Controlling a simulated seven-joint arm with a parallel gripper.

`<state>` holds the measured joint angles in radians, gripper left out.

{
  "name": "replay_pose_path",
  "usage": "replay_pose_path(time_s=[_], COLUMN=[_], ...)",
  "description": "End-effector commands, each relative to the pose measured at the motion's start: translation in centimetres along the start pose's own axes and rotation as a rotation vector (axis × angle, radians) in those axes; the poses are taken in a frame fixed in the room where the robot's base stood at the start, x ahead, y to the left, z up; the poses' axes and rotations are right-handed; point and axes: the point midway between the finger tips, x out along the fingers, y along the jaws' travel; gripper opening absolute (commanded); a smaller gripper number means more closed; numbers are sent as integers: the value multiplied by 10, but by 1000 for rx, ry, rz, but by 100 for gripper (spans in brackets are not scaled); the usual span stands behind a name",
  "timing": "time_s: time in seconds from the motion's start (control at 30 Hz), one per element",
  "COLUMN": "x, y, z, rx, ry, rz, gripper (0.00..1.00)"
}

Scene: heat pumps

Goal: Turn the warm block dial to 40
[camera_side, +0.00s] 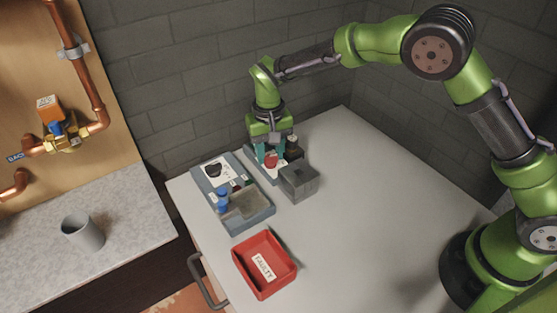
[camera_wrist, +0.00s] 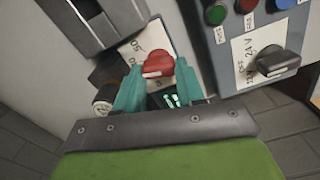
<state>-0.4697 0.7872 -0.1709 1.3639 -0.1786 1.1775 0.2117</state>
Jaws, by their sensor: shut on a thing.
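The warm block dial is a red knob (camera_wrist: 158,66) with a pale pointer face on a white numbered plate (camera_wrist: 133,50). In the side view the red knob (camera_side: 270,160) shows below my gripper (camera_side: 270,154). In the wrist view my gripper (camera_wrist: 158,76) has its teal fingers on either side of the knob, shut on it. The plate's numbers are partly hidden, so I cannot tell the exact setting. A small display (camera_wrist: 172,100) with green digits sits behind the fingers and is not readable. A grey metal block (camera_side: 298,183) stands beside the dial.
A grey-blue panel (camera_side: 240,216) with a black knob (camera_wrist: 278,62), a 24 V label and coloured buttons stands close beside the dial. A red tray (camera_side: 264,264) marked FAULTY lies nearer the front. The right of the white table is clear. A grey cup (camera_side: 83,232) stands on the left counter.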

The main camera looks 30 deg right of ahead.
Motion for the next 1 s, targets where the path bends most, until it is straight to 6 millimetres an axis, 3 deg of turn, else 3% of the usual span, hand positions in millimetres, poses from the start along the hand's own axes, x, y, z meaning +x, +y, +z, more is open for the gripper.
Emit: replay_pose_path(time_s=[0.73,0.77,0.9,1.0], x=[-2,-2,-2,-1], y=[0,0,0,1], z=[-1,-1,-1,-1], rx=[87,86,86,87], ry=[5,5,3,2], rz=[-2,-2,-2,0], gripper=[8,41,63,64])
